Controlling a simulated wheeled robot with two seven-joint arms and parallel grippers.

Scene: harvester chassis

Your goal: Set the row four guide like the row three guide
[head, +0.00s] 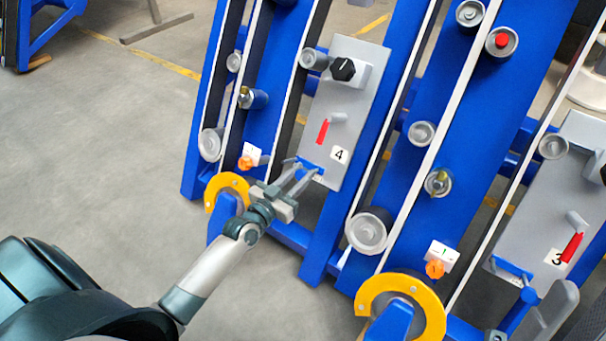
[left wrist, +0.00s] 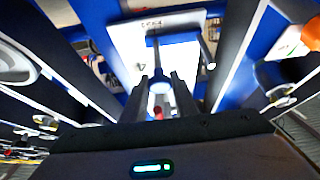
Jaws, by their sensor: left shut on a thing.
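The row four panel (head: 352,85) is a grey plate marked 4. It bears a black knob (head: 344,69), a red lever (head: 322,131) and, at its lower edge, a small blue guide bar (head: 311,167) over a pale scale. My left gripper (head: 305,174) reaches up to this bar and is shut on a small part there. In the left wrist view a pale rounded end (left wrist: 160,88) shows between the fingers, which partly hide it. The row three panel (head: 545,205), marked 3, has a similar blue guide bar (head: 514,271) and a red lever (head: 572,247).
Blue slanted beams with rollers flank both panels. Yellow rings (head: 228,182) stand low in front, another (head: 362,294) farther right. An orange knob (head: 245,162) with a white tag is just left of my left gripper.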

